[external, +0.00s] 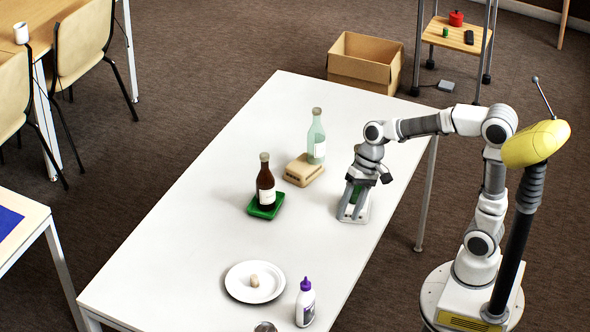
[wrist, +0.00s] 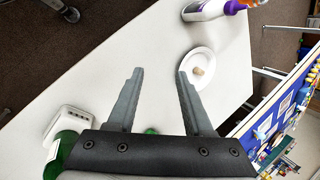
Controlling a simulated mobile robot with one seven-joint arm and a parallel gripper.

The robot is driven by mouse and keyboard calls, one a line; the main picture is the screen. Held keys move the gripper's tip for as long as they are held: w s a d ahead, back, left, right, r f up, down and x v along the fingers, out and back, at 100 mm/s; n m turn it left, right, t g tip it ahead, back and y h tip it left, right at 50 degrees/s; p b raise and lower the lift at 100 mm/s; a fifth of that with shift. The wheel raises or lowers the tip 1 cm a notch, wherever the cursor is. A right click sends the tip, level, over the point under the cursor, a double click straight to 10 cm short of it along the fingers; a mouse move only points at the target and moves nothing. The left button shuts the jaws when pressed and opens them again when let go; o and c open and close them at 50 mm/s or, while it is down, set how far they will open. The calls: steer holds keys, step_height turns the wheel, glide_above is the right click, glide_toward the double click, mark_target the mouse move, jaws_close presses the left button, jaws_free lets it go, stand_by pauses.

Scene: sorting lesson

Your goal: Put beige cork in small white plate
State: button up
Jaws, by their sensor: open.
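The beige cork (external: 254,281) lies in the small white plate (external: 236,291) at the near end of the table. In the wrist view the cork (wrist: 197,71) and the plate (wrist: 189,62) show just beyond the right finger. My gripper (external: 351,216) is well up and to the right of the plate, over a white object (external: 361,217) with something green on it, which the fingers partly hide. In the wrist view my gripper (wrist: 160,74) has its fingers wide apart, with only bare tabletop between the tips.
A white glue bottle (external: 305,304) with a purple cap stands beside the plate. A dark bottle (external: 266,187) stands on a green tray (external: 252,210); a pale green bottle (external: 316,140) stands by a wooden block (external: 297,173). The tabletop between plate and gripper is clear.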

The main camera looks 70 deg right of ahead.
steer(key=s+d+r+n+t+h, duration=0.1)
steer(key=s+d+n+t+h, duration=0.1)
steer(key=s, duration=0.5)
steer(key=s+d+r+n+t+h, duration=0.1)
steer(key=s+d+n+h, duration=0.1)
steer(key=s+d+n, duration=0.3)
steer(key=shift+s+d+r+t+h, duration=0.4)
steer(key=shift+s+d, duration=0.4)
steer(key=shift+s, duration=0.45)
step_height(320, 180, up, 18)
steer(key=p, duration=1.8)
